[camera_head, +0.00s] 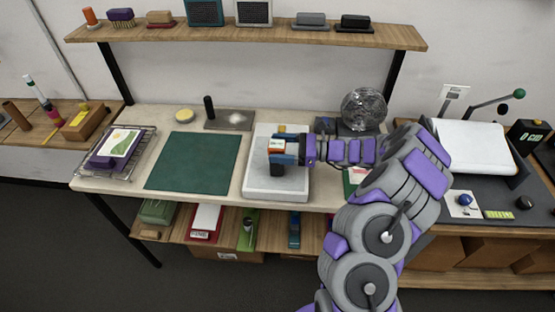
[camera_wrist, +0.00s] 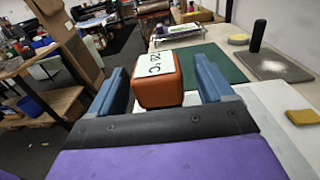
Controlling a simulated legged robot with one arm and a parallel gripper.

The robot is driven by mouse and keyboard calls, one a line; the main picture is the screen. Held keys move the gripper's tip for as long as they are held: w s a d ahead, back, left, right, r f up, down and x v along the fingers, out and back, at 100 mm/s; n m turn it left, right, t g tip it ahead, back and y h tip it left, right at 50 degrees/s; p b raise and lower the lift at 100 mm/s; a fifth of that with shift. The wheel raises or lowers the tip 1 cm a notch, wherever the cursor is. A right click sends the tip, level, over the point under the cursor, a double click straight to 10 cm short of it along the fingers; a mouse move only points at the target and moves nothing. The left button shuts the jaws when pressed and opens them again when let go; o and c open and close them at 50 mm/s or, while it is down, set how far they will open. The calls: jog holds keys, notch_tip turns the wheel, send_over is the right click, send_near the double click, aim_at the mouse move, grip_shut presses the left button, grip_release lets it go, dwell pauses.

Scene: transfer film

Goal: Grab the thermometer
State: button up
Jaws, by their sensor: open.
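The thermometer looks like a small orange block (camera_wrist: 160,82) with a white face and dark characters resembling a temperature reading. In the wrist view it sits between the two blue fingers of my gripper (camera_wrist: 162,75), with a narrow gap on each side. My gripper is open and not closed on it. In the head view the orange block (camera_head: 277,145) shows at the end of my gripper (camera_head: 284,152), above the white and grey slab on the table. The fingers partly hide its lower part and what supports it.
A green mat (camera_head: 195,162) lies left of the slab (camera_head: 276,190). A wire tray (camera_head: 118,152) is at the table's left end. A grey plate (camera_head: 229,119) with a black cylinder and a wire-like ball (camera_head: 364,109) stand behind. An upper shelf (camera_head: 250,36) spans the back.

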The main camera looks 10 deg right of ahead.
aim_at(270, 148)
jog(key=shift+x, duration=1.5)
jog(key=shift+d, duration=0.2)
jog(key=c, duration=1.2)
